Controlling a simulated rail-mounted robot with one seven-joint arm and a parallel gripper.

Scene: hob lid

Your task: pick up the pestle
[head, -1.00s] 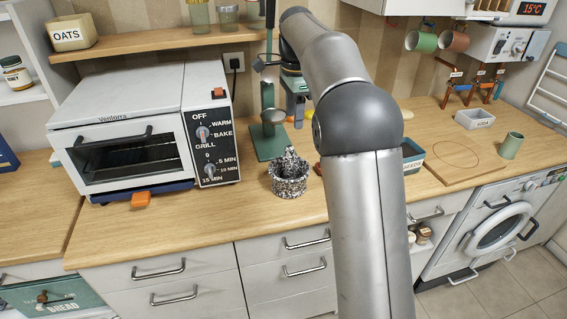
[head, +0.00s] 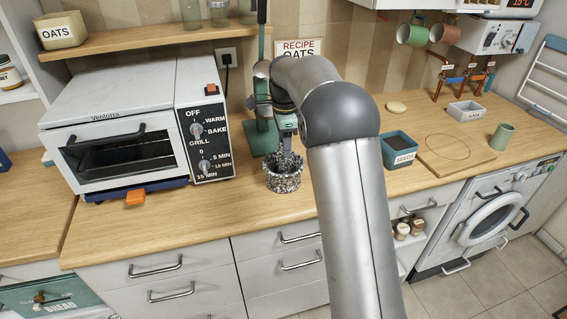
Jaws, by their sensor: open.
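The pestle (head: 290,163) is speckled grey and stands in the speckled stone mortar (head: 283,182) on the wooden counter; only part of it shows. My gripper (head: 285,150) is open and points down right over the mortar, with its fingers at the upper part of the pestle. The fingers overlap the pestle in this view, and I cannot tell whether they touch it.
The toaster oven (head: 135,145) stands to the left of the mortar. A green stand (head: 262,140) is just behind my gripper. A seed box (head: 398,150) and a round-marked board (head: 455,155) lie to the right. The counter in front of the mortar is clear.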

